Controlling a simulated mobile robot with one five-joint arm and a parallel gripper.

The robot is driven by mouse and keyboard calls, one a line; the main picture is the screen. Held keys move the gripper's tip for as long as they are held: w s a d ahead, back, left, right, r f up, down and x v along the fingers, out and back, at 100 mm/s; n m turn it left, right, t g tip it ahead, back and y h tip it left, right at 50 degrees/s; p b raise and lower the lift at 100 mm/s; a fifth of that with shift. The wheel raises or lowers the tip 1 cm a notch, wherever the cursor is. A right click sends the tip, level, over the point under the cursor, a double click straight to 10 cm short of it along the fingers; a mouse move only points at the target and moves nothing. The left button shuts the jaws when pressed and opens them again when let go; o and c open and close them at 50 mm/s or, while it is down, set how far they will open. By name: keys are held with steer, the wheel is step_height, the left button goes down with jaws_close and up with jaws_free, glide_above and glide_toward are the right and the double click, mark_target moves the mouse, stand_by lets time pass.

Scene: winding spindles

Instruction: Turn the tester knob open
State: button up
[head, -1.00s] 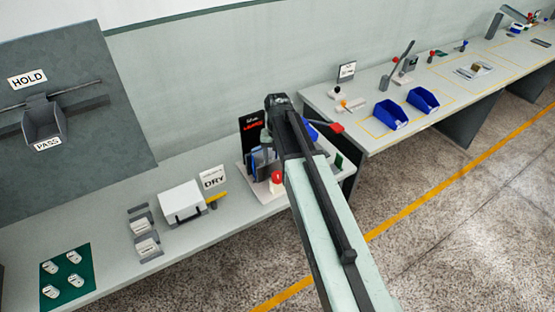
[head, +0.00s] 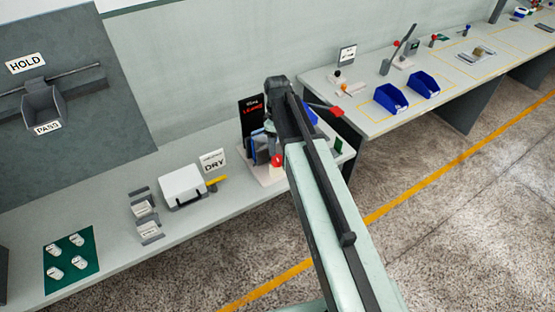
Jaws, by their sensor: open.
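The tester (head: 268,176) stands at the right end of the near bench, on a pale base with a black display (head: 249,118) showing red text. A red round knob (head: 277,160) sits at its front, just left of my arm. A red-tipped lever (head: 337,112) sticks out to the right behind my arm. I cannot tell which of these is the tester knob. My gripper (head: 265,143) reaches down over the tester. It is open, but its fingers are small and partly hidden against the blue and dark parts there. My arm hides much of the tester's right side.
A white case (head: 182,187) and a DRY sign (head: 213,160) stand left of the tester. A green mat (head: 88,280) holds several white pieces. The far bench carries blue bins (head: 390,98). A gap with open floor lies between the benches.

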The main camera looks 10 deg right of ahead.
mark_target(277, 158)
steer(key=shift+f+m, duration=0.15)
steer(key=shift+m, duration=0.75)
steer(key=shift+f+m+b, duration=0.3)
steer(key=shift+b, duration=0.05)
step_height(277, 158, down, 8)
steer(key=b, duration=0.8)
steer(key=shift+r, duration=0.1)
